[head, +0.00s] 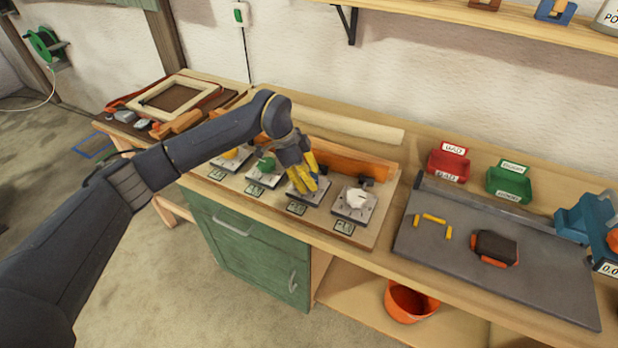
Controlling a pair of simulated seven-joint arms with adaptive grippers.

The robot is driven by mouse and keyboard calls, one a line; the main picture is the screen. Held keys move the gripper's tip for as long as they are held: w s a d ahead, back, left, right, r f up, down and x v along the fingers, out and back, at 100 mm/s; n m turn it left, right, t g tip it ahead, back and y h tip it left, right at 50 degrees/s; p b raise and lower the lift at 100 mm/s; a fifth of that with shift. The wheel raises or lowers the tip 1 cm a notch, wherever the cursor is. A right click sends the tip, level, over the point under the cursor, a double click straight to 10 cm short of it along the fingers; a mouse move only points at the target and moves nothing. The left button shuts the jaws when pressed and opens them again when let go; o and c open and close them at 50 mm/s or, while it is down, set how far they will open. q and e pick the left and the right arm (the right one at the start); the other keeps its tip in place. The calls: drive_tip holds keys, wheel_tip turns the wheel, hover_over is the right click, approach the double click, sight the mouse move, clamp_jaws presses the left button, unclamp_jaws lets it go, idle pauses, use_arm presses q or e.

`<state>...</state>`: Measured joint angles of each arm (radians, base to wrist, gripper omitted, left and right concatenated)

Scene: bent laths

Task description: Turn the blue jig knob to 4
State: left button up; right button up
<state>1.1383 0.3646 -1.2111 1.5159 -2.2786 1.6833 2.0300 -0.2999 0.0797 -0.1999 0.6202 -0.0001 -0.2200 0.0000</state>
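A row of jig plates with knobs stands on a wooden board on the workbench. A yellow knob (232,153), a green knob (265,164) and a white knob (357,198) show. The third plate (318,195), between the green and white knobs, lies under my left gripper (304,180), whose yellow fingers point down at it. No blue knob is visible; the gripper covers the middle of that plate. I cannot tell whether the fingers are open or closed on a knob. The small label (297,208) before this plate is too small to read. My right gripper is not in view.
An orange block (350,159) and a pale roll (350,127) lie behind the plates. A grey mat (520,255) with yellow pieces and a dark block is at right. Red (448,165) and green (510,184) bins stand behind it. A wooden frame (150,100) lies at far left.

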use_arm(q)
drive_tip(key=shift+c, duration=1.2)
